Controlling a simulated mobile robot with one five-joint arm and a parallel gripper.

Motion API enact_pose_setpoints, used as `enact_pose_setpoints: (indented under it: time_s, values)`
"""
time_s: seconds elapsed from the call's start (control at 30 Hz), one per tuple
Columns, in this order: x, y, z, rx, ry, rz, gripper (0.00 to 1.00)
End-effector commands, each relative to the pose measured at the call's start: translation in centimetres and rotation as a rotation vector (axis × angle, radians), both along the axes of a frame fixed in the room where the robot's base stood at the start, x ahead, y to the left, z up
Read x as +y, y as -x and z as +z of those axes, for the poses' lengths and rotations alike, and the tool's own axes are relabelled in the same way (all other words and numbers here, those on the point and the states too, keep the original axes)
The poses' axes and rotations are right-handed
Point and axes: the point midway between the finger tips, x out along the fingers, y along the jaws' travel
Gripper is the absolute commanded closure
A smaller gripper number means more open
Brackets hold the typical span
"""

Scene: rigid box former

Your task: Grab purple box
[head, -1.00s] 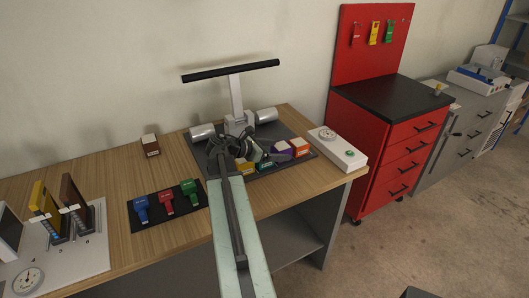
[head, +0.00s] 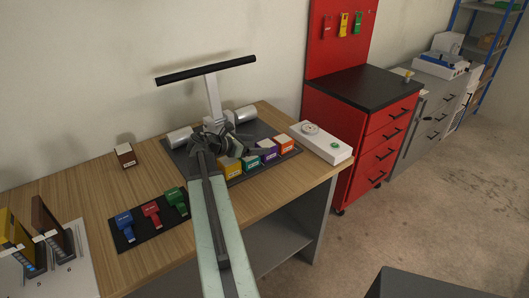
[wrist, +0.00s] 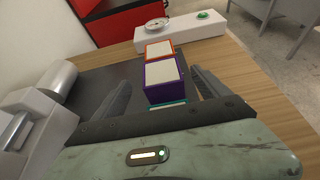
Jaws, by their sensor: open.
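The purple box (head: 268,156) stands in a row of small boxes on the dark mat, between the teal box (head: 251,163) and the orange box (head: 284,146). In the wrist view, the purple box (wrist: 165,82) with its pale top lies between the two spread fingers of my gripper (wrist: 162,78). Both fingers look clear of it. The orange box (wrist: 160,50) is just beyond it, and a teal edge shows on the near side. In the head view, my gripper (head: 244,143) is over the mat behind the row; its fingertips are hard to make out.
The yellow box (head: 231,169) ends the row at left. A black-handled press (head: 212,95) with grey cylinders stands behind. A white unit with a dial (head: 322,142) is at right. Blue, red and green tools (head: 151,214) lie on a black mat at left.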

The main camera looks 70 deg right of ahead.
Motion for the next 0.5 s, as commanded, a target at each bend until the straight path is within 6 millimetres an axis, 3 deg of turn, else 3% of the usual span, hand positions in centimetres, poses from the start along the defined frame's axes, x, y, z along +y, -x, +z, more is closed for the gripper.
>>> enact_pose_setpoints:
  time_s: [0.2,0.4,0.5]
  values:
    - [-2.7,1.9,-1.7,-0.001,-0.001,-0.001,0.15]
    - [-2.8,1.9,-1.5,0.0,0.0,0.001,0.15]
    - [-2.8,1.9,-1.5,0.0,0.0,0.001,0.4]
